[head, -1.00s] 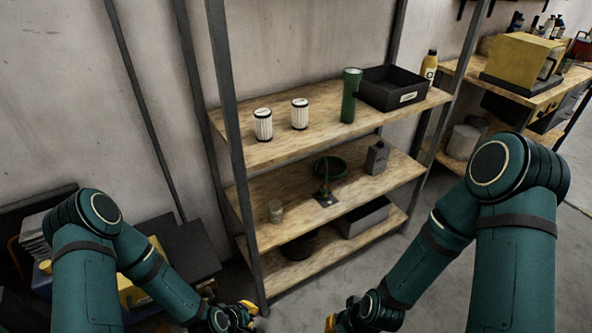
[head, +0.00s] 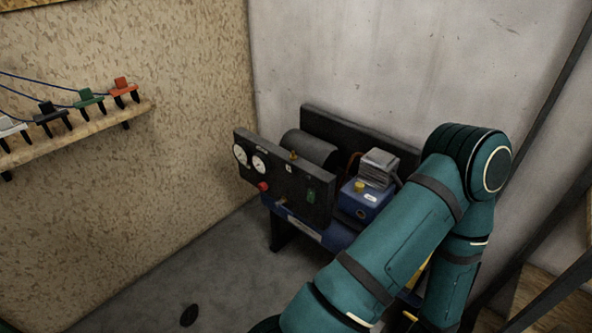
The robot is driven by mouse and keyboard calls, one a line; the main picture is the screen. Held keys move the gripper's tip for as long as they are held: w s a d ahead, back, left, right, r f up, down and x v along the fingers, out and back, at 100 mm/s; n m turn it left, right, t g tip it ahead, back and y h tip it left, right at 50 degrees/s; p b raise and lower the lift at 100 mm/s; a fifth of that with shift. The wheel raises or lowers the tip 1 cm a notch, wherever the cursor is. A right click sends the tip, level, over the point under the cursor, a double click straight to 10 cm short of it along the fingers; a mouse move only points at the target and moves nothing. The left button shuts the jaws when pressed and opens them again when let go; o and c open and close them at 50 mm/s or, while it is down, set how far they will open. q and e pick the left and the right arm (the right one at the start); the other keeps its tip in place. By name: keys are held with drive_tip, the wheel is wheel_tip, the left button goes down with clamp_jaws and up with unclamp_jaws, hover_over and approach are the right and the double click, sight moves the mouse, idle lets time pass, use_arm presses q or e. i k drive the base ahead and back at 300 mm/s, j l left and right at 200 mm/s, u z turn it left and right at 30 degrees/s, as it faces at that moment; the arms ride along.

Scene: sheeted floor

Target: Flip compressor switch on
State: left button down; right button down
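The compressor (head: 318,228) stands by the grey wall, with a dark panel (head: 280,182) on its front. A small green switch (head: 311,196) sits near the panel's right end; its on or off position is too small to tell. The panel also carries two round white gauges (head: 259,164) and a red knob (head: 263,187). My arm at the right covers part of the compressor's right side. Neither gripper shows clearly. Small yellow bits (head: 410,317) beside the arm at the bottom edge cannot be identified.
A wooden ledge (head: 75,135) on the left board wall holds several coloured clamp-like pieces with cables. A blue box with a yellow cap (head: 363,198) sits right of the panel. Bare floor (head: 170,270) lies in front, with a small dark disc (head: 189,315). Shelf posts stand at the far right.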

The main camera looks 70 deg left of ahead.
sight(311, 197)
drive_tip(key=u, duration=2.5)
drive_tip(key=i+j, duration=0.35)
drive_tip(key=i, duration=0.15)
drive_tip(key=i+j+u, duration=0.15)
drive_tip(key=i+j, duration=0.2)
drive_tip(key=i, duration=0.15)
